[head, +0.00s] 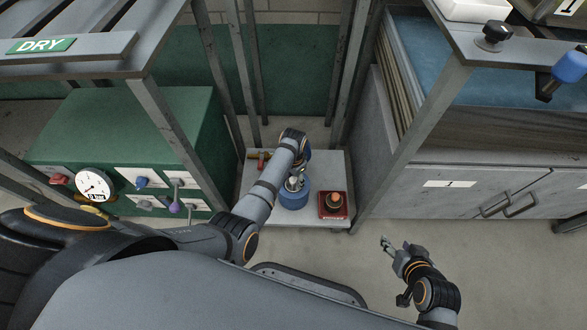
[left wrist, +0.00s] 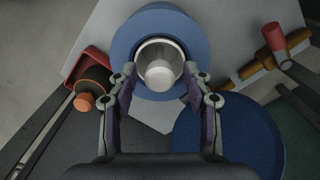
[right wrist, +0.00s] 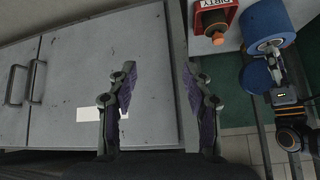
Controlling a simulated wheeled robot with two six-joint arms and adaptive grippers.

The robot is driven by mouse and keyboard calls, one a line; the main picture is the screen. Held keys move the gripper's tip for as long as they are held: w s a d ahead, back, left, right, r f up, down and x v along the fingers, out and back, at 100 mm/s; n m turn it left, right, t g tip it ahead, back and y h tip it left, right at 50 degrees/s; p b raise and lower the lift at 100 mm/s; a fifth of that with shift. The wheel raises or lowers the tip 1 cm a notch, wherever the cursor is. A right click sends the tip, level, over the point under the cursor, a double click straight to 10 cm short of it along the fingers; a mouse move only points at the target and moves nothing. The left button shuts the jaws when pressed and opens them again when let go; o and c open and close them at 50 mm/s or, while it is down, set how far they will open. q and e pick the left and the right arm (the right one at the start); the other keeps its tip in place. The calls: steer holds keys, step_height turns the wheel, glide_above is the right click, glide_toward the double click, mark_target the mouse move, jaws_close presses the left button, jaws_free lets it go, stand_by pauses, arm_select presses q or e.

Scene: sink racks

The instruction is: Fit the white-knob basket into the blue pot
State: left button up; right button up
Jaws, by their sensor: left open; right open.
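The blue pot (head: 294,199) stands on a pale low table in the head view. Its broad blue rim (left wrist: 126,48) surrounds the basket in the left wrist view. The basket, a pale metallic cup (left wrist: 171,48) with a round white knob (left wrist: 160,74), sits over the middle of the pot's opening; how deep it sits I cannot tell. My left gripper (head: 296,183) is open above the pot, with its fingers (left wrist: 159,76) on either side of the knob and a gap showing. My right gripper (head: 386,242) is open and empty, in front of the grey cabinet.
A red tray (head: 333,214) holding an orange-knobbed piece (head: 334,199) is right of the pot. A second blue round thing (left wrist: 232,138) lies near the pot. A brown and red fitting (head: 258,159) is at the table's back left. Rack posts and the grey cabinet (head: 440,197) flank the table.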

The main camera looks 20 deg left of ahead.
arm_select(q)
step_height(320, 180, up, 3)
steer(key=shift+f+p, duration=0.1)
steer(key=shift+p, duration=0.5)
step_height(320, 180, up, 9)
steer(key=p, duration=0.4)
steer(key=shift+f, duration=0.15)
arm_select(e)
steer(key=s+d+r+g, duration=0.1)
steer(key=s+r+g, duration=0.1)
steer(key=s+g, duration=0.3)
steer(key=shift+s+d+r+h, duration=0.15)
steer(key=shift+s+d+h, duration=0.1)
steer(key=shift+s+h, duration=0.25)
steer(key=shift+s, duration=0.1)
arm_select(q)
steer(key=s+a+f+n, duration=0.1)
steer(key=s+a+f, duration=0.15)
steer(key=s, duration=0.25)
steer(key=s+a+f+n, duration=0.1)
steer(key=s+a+n, duration=0.15)
steer(key=s, duration=0.35)
steer(key=s+a+r+n+t, duration=0.1)
steer(key=s+r, duration=0.3)
steer(key=s, duration=0.7)
steer(key=shift+s+a+r+n+t+h, duration=0.3)
steer(key=shift+s+a+r+n+t, duration=0.1)
steer(key=shift+t, duration=0.3)
